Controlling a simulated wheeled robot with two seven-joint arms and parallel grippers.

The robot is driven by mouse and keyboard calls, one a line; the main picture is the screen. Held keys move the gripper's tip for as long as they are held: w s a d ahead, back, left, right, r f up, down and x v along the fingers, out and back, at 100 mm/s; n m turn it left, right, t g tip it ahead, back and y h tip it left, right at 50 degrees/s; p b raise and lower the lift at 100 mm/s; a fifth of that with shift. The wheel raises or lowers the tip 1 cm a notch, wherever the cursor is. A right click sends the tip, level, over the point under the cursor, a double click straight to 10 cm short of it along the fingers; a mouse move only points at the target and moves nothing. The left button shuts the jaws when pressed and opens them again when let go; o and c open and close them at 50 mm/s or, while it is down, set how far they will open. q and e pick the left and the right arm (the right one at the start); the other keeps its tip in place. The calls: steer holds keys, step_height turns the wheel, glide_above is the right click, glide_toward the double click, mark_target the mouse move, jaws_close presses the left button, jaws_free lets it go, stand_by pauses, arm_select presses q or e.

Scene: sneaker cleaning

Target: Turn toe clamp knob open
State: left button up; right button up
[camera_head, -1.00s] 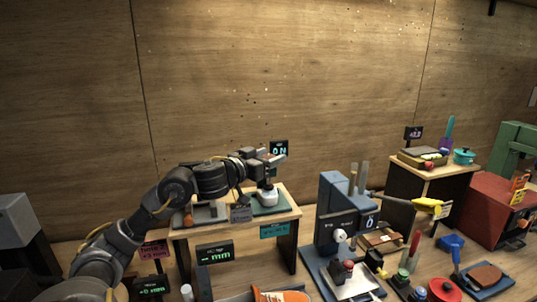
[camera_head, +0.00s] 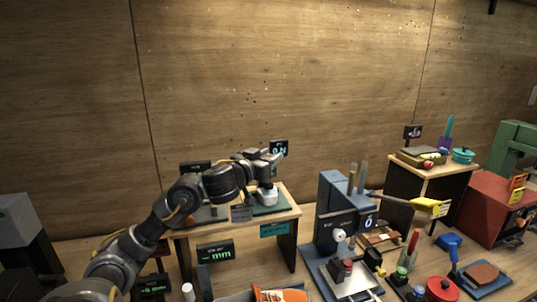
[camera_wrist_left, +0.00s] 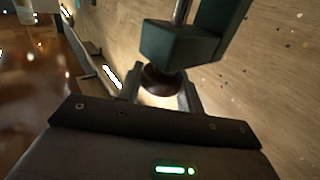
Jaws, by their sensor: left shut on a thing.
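My left gripper (camera_head: 270,158) is at the back of a small wooden stand, above a white piece (camera_head: 267,195) on a dark green base. In the left wrist view its two fingers (camera_wrist_left: 162,98) are shut on a dark reddish-brown round knob (camera_wrist_left: 160,80). The knob sits below a dark teal block with a metal rod. I take it for the toe clamp knob; the head view hides it behind the gripper. An orange sneaker (camera_head: 280,296) is partly in view at the bottom edge. My right gripper is not in view.
A small display reading "0 N" (camera_head: 279,148) stands just behind the gripper. A blue press (camera_head: 335,205) stands right of the stand. Brushes, a red round dish (camera_head: 443,289) and other tools crowd the right bench. The wooden wall closes the back.

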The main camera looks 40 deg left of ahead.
arm_select(q)
steer(key=shift+r+n+y, duration=0.1)
steer(key=shift+n+y, duration=0.5)
steer(key=shift+y, duration=0.3)
steer(key=o, duration=1)
steer(key=shift+c, duration=0.2)
steer(key=shift+s, duration=0.1)
steer(key=s+d+p, duration=0.2)
steer(key=s+p, duration=0.1)
steer(key=s, duration=0.7)
steer(key=shift+s+p, duration=0.2)
steer(key=shift+p, duration=0.15)
